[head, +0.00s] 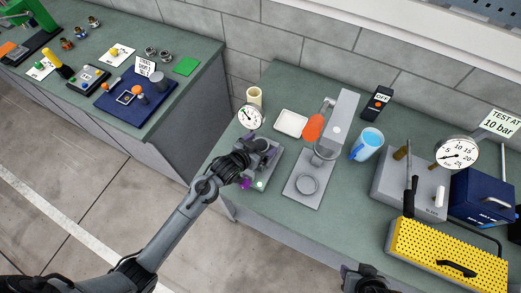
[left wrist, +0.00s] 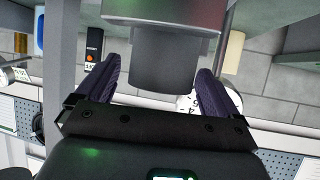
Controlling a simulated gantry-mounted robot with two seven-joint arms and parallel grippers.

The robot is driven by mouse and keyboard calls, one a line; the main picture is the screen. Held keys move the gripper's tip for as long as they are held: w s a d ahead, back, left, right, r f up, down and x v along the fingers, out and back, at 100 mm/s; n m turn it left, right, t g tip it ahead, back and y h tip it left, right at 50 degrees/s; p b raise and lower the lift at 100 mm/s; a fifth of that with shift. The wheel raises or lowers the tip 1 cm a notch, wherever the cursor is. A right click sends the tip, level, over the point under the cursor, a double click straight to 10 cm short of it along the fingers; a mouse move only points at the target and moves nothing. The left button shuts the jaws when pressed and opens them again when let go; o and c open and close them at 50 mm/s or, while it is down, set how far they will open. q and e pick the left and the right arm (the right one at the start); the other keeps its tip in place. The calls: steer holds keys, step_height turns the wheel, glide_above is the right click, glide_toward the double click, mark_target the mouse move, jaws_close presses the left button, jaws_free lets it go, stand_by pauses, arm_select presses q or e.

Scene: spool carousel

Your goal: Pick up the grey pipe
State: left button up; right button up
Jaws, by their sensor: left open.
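My left gripper (head: 258,163) is at the grey fixture (head: 263,183) beside a dial gauge (head: 250,117), on the right-hand bench. In the left wrist view its purple fingers (left wrist: 158,70) are open, one on each side of a grey cylinder (left wrist: 165,62), which looks like the grey pipe. A wider grey round part (left wrist: 160,18) adjoins it. Contact with the fingers cannot be told. In the head view my arm and gripper hide most of this spot. My right gripper (head: 366,280) shows only partly at the bottom edge; its jaws are unclear.
A grey press (head: 302,195) with an orange part stands right of the fixture. Behind are a cream cup (head: 254,96), white tray (head: 292,123) and blue-filled jug (head: 367,144). A yellow perforated box (head: 445,255) and gauge unit stand right. A gap separates the left bench (head: 187,115).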

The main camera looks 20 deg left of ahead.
arm_select(q)
steer(key=shift+c, duration=0.3)
steer(key=shift+r, duration=0.1)
steer(key=c, duration=1.2)
